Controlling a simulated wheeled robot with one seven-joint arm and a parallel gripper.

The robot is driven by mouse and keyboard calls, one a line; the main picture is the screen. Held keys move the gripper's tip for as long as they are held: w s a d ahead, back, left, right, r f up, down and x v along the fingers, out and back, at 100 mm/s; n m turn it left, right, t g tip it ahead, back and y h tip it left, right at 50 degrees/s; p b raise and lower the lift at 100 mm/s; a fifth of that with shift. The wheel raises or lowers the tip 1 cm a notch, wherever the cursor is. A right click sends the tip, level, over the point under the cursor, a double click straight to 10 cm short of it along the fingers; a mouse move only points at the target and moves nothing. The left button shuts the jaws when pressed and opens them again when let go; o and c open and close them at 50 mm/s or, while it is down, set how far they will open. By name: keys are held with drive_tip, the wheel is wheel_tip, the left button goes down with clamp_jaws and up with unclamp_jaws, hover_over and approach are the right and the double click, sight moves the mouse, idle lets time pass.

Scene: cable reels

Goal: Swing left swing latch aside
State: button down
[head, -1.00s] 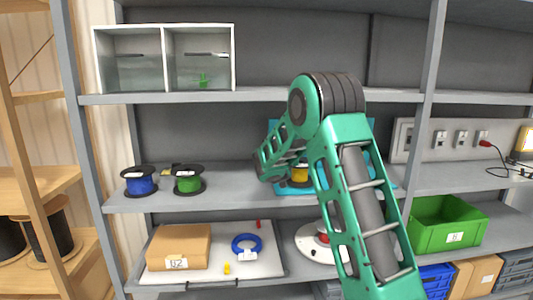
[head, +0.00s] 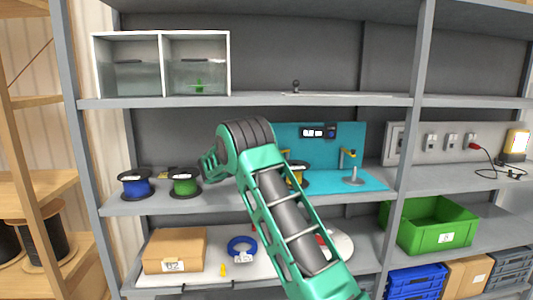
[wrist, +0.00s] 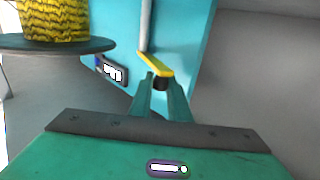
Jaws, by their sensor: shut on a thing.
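The left swing latch (wrist: 155,63) shows in the wrist view as a yellow lever on a pale grey post, with a dark knob at its near end. My gripper (wrist: 161,86) is shut on that knob end. In the head view my arm hides both the gripper and this latch. A second yellow latch (head: 347,153) stands on a grey post at the right of the teal station (head: 374,180). A reel of yellow cable (wrist: 55,18) is at the upper left of the wrist view, apart from my fingers, and partly behind my arm in the head view.
A dark display box (head: 318,132) is on the station's back panel. Blue (head: 136,184) and green (head: 185,183) reels stand on the same shelf to the left. A green crate (head: 428,228) is lower right. The upper shelf edge (head: 260,101) runs above my arm.

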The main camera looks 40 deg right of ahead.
drive_tip(key=shift+f, duration=0.1)
drive_tip(key=c, duration=1.7)
unclamp_jaws()
drive_tip(key=shift+o, duration=0.2)
drive_tip(key=v, duration=1)
drive_tip(key=shift+a, duration=0.45)
